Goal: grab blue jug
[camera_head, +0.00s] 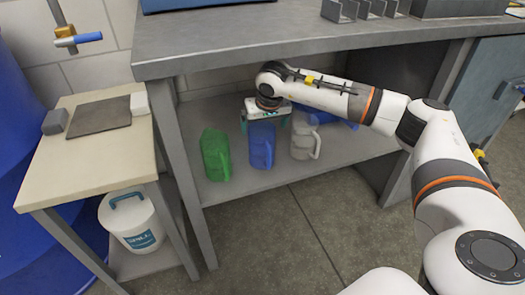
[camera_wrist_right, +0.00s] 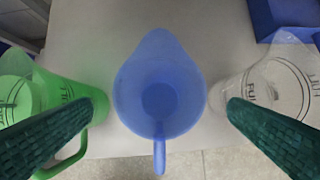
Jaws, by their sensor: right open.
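The blue jug (camera_head: 262,146) stands upright on the lower shelf of the metal bench, between a green jug and a clear jug. My right gripper (camera_head: 266,114) is open above the blue jug. In the right wrist view the blue jug (camera_wrist_right: 160,85) is seen from above, with its handle toward the bottom of the picture. The green fingers of my right gripper (camera_wrist_right: 168,108) are spread to either side of it, with nothing between them touching the jug that I can see. My left gripper is not in view.
The green jug (camera_head: 215,154) is close on the left, the clear jug (camera_head: 305,141) close on the right. A blue item (camera_head: 338,119) lies behind. The bench top (camera_head: 230,38) overhangs the shelf. A small table (camera_head: 85,165) with a white bucket (camera_head: 131,221) below stands left.

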